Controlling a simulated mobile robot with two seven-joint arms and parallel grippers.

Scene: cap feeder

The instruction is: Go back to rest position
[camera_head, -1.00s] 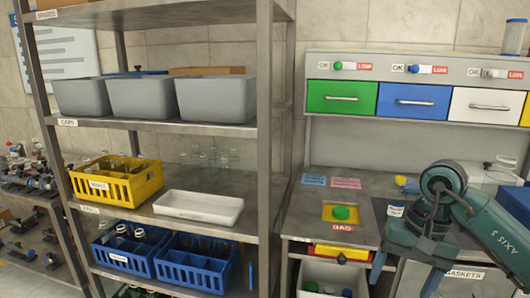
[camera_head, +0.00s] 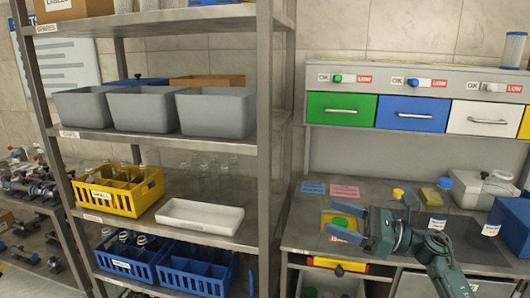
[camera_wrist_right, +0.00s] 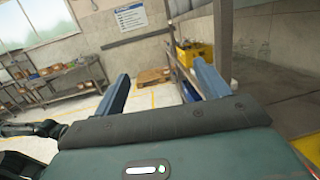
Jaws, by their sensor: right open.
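My right gripper (camera_head: 346,222) is in the head view at the right, above the workbench (camera_head: 300,232), with its fingers pointing left. It is open and empty. In the wrist view its two fingers (camera_wrist_right: 160,78) stand wide apart with nothing between them. It overlaps the yellow pad with a green cap (camera_head: 340,221) in the picture and partly hides it. I cannot tell its exact height above the bench. My left gripper is not in view.
A metal shelf (camera_head: 265,90) stands at the left with grey bins (camera_head: 215,112), a yellow crate (camera_head: 118,200), a white tray (camera_head: 200,214) and blue crates (camera_head: 195,275). Green, blue and white drawers (camera_head: 340,110) line the back. A blue box (camera_head: 510,225) stands at the right.

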